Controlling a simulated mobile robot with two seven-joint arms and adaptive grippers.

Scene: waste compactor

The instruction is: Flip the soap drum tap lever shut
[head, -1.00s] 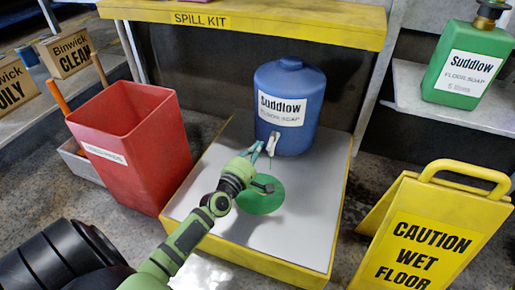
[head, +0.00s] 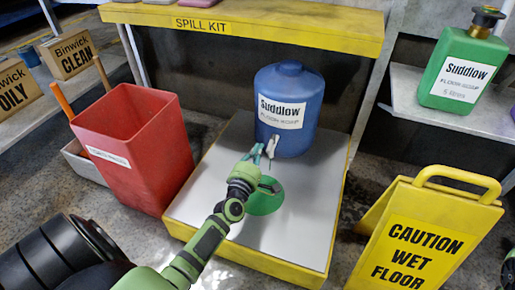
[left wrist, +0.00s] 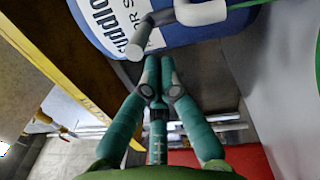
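The blue soap drum (head: 289,84) with a Suddlow label stands on a grey-topped yellow platform (head: 300,228). Its small pale tap (head: 271,146) is low on the front. In the left wrist view the drum (left wrist: 95,12) fills the top, with the tap's white body (left wrist: 202,12) and a grey lever (left wrist: 140,38) in front. My left gripper (head: 257,152) is at the tap. In the left wrist view its teal fingertips (left wrist: 159,62) lie close together, looking shut with nothing between them, just beside the lever's end. Contact cannot be told. My right gripper is not in view.
A green puddle (head: 264,198) lies on the platform below the tap. A red bin (head: 128,150) stands left, a yellow wet-floor sign (head: 415,240) right. A yellow spill-kit shelf (head: 290,25) overhangs behind. A green soap bottle (head: 462,68) stands on the right shelf.

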